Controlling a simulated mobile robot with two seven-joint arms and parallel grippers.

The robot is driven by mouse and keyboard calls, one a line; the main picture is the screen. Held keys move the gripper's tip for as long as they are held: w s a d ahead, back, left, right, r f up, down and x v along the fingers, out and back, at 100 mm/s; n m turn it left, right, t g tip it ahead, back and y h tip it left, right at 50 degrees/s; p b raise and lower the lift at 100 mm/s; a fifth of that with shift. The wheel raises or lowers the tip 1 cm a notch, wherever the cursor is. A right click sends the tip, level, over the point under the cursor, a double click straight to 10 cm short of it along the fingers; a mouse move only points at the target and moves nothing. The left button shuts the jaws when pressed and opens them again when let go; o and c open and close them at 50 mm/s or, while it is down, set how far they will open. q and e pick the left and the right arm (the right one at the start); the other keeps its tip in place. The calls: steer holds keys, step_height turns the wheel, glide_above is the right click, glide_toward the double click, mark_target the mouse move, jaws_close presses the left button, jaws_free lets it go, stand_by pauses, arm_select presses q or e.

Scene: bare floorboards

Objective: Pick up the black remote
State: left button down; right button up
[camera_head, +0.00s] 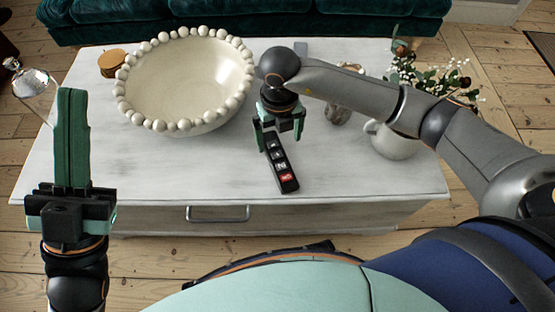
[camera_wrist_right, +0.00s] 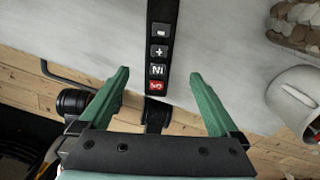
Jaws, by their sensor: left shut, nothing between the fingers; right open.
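The black remote (camera_head: 281,167) lies on the white table near its front edge, with white-marked buttons and a red one at its near end. It also shows in the right wrist view (camera_wrist_right: 161,45), upper middle, its far end cut off by the frame. My right gripper (camera_head: 279,140) is open above the far part of the remote. In its wrist view the two green fingers (camera_wrist_right: 161,75) are spread on either side of the remote's line, with nothing held. My left gripper (camera_head: 73,95) is shut and empty, pointing up at the left, away from the remote.
A large beaded cream bowl (camera_head: 190,80) stands on the white table (camera_head: 340,180), left of my right gripper. A white pitcher (camera_head: 395,142) with flowers stands at the right. Wooden coasters (camera_head: 112,63) lie at the back left. A dark green sofa (camera_head: 240,12) is behind.

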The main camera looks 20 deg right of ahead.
mark_target(278, 157)
step_height(278, 157, down, 3)
steer(key=shift+b, duration=0.3)
step_height(278, 157, down, 5)
steer(key=shift+f+b, duration=0.1)
steer(key=shift+b, duration=1)
arm_select(q)
step_height(278, 157, down, 3)
steer(key=shift+d+f+n, duration=0.1)
steer(key=shift+d+n, duration=0.05)
steer(key=shift+n, duration=0.25)
arm_select(e)
steer(key=c, duration=1.5)
jaws_close()
steer(key=shift+r, duration=0.25)
